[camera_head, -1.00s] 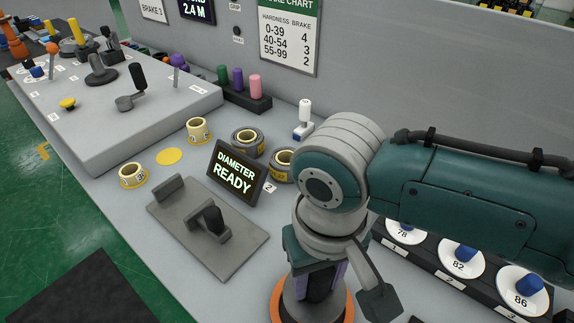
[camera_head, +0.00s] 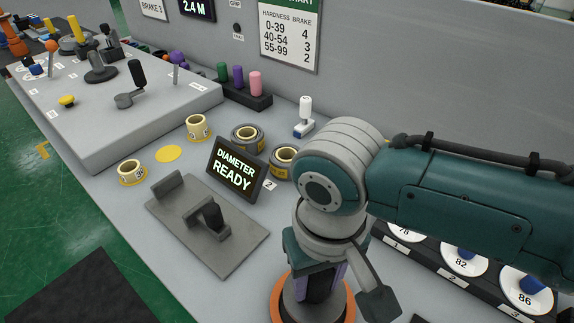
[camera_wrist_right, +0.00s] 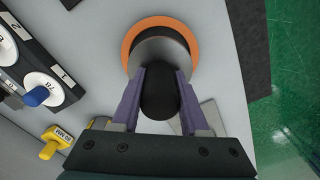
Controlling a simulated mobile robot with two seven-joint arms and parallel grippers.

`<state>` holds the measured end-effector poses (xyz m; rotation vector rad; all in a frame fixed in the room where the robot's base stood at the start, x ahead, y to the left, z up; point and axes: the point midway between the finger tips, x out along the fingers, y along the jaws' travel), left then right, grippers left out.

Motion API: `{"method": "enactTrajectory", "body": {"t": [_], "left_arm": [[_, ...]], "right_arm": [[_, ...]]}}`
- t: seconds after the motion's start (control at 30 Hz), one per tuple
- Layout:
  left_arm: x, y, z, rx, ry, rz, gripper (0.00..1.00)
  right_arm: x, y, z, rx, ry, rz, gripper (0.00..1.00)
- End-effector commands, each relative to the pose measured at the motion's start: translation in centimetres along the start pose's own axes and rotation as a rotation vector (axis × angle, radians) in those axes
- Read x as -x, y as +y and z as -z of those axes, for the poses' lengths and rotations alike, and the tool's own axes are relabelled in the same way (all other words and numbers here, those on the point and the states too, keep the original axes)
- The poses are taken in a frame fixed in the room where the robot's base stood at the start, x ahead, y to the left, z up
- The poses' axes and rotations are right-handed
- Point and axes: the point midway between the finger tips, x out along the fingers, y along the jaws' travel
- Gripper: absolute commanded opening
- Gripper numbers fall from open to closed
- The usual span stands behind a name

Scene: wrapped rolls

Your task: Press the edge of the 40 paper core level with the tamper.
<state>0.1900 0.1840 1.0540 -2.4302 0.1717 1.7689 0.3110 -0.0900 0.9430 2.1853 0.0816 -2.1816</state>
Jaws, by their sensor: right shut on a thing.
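My right gripper (camera_head: 318,285) is shut on the dark knob of the tamper (camera_wrist_right: 160,98). The tamper has a round grey metal body and stands upright over an orange ring (camera_wrist_right: 127,50) on the bench. I cannot tell whether it is touching the bench. Two small cream paper cores, one nearer (camera_head: 131,172) and one farther (camera_head: 197,127), stand at the left of the bench. Their labels are too small to read, so I cannot tell which is the 40. The tamper is apart from both, to their right. My left gripper is not in view.
A grey plate with a dark handle (camera_head: 210,217) lies between the tamper and the cores. A DIAMETER READY display (camera_head: 236,169) stands behind it. A yellow disc (camera_head: 169,153) lies between the cores. Numbered dials (camera_head: 465,262) are at right.

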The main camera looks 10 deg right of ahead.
Motion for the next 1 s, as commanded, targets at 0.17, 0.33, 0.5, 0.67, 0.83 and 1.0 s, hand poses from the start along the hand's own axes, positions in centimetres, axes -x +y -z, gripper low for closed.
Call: {"method": "enactTrajectory", "body": {"t": [0.17, 0.33, 0.5, 0.67, 0.83, 1.0], "left_arm": [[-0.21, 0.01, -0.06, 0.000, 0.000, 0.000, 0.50], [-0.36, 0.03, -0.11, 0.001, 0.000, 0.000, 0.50], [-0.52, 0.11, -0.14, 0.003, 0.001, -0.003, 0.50], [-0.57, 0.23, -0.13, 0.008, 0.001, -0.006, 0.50], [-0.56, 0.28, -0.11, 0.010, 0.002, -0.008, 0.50], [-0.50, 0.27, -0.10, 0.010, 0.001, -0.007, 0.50]], "right_arm": [[-0.25, -0.04, 0.04, 0.000, 0.001, 0.001, 0.00], [-0.49, -0.03, 0.04, 0.000, 0.001, 0.001, 0.00], [-0.72, -0.03, 0.04, 0.000, 0.001, 0.001, 0.00], [-0.80, -0.03, 0.04, 0.000, 0.001, 0.001, 0.00], [-0.80, -0.02, 0.04, 0.000, 0.001, 0.000, 0.00], [-0.80, -0.02, 0.03, 0.000, 0.001, 0.000, 0.00]]}}
